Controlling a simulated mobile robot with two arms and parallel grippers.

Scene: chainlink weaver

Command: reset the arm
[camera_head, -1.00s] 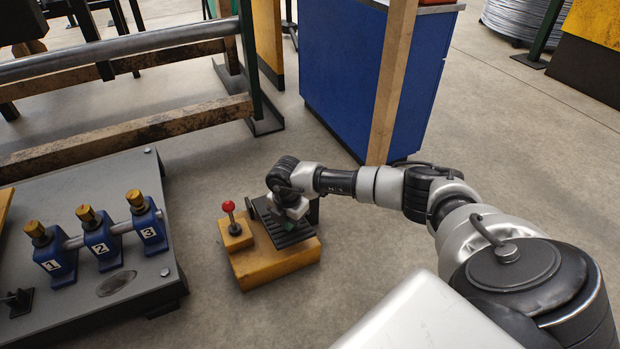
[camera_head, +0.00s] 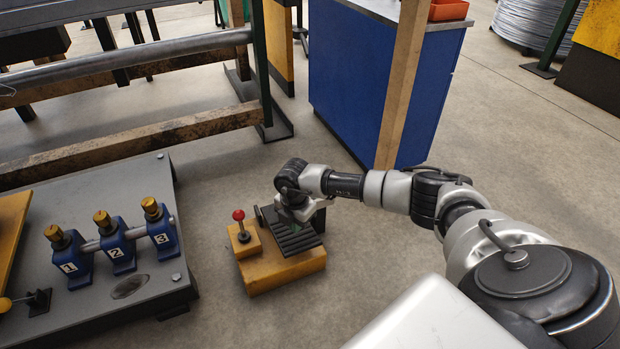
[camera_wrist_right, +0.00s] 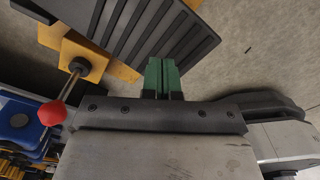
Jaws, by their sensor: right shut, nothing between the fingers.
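My right arm reaches in from the right in the head view, its wrist bent down over a yellow box (camera_head: 283,272). The box carries a black ridged pedal (camera_head: 298,241) and a short lever with a red knob (camera_head: 238,215). In the right wrist view my right gripper (camera_wrist_right: 162,72) is shut, its green fingers together and empty. They point toward the ridged pedal (camera_wrist_right: 150,30) and overlap its edge in the picture; I cannot tell whether they touch it. The red knob (camera_wrist_right: 52,113) is left of the fingers. My left gripper is not in view.
A grey platform (camera_head: 150,298) with blue blocks numbered 1, 2 and 3 lies at the left. A blue cabinet (camera_head: 350,85) and a wooden post (camera_head: 400,85) stand behind the arm. A metal roller frame (camera_head: 150,135) is at the back left. Concrete floor is open at the right.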

